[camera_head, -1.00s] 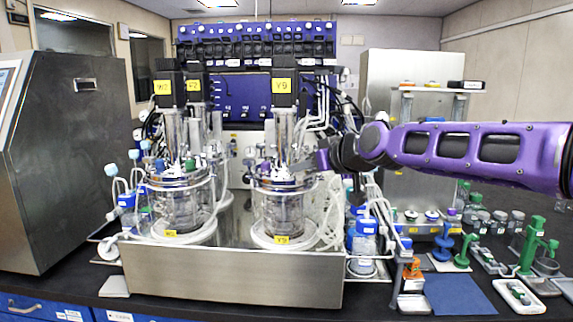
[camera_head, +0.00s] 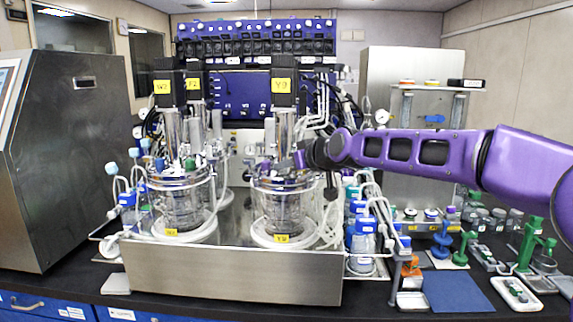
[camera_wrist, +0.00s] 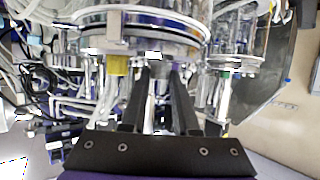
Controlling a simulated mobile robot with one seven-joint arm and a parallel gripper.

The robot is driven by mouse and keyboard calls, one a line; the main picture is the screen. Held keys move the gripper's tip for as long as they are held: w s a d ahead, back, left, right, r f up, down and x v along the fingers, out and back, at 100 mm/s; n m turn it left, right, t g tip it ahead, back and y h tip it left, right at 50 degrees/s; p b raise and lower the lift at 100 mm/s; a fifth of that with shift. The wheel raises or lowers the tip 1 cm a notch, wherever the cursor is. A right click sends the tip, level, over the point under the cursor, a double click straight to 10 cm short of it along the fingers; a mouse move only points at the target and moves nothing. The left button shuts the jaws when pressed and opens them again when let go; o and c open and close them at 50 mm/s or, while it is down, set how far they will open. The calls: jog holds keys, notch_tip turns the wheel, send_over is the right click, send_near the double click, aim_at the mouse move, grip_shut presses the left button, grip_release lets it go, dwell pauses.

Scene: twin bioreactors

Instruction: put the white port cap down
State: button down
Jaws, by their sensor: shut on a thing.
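My gripper (camera_head: 296,160) is at the head of the right-hand bioreactor (camera_head: 284,205), labelled Y9, close to its lid. In the wrist view my two dark fingers (camera_wrist: 163,72) point up the picture towards the metal rim of a glass vessel (camera_wrist: 140,30). They are shut on a small pale thing between their tips, taken to be the white port cap (camera_wrist: 159,62). It is blurred, and in the head view the gripper and the vessel fittings hide it. I cannot tell whether the cap touches the lid.
The left-hand bioreactor (camera_head: 182,205) stands close by on the same steel base (camera_head: 230,275). Tubes and tall motor columns crowd both lids. A blue mat (camera_head: 458,293) lies clear on the bench at right, with a small white tray (camera_head: 516,293) beside it.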

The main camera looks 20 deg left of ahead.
jog(key=shift+f, duration=0.15)
jog(key=c, duration=0.7)
grip_release()
jog(key=shift+o, duration=0.2)
jog(key=shift+r, duration=0.2)
jog(key=b+v, duration=0.1)
jog(key=v, duration=1.1)
jog(key=shift+a, duration=0.1)
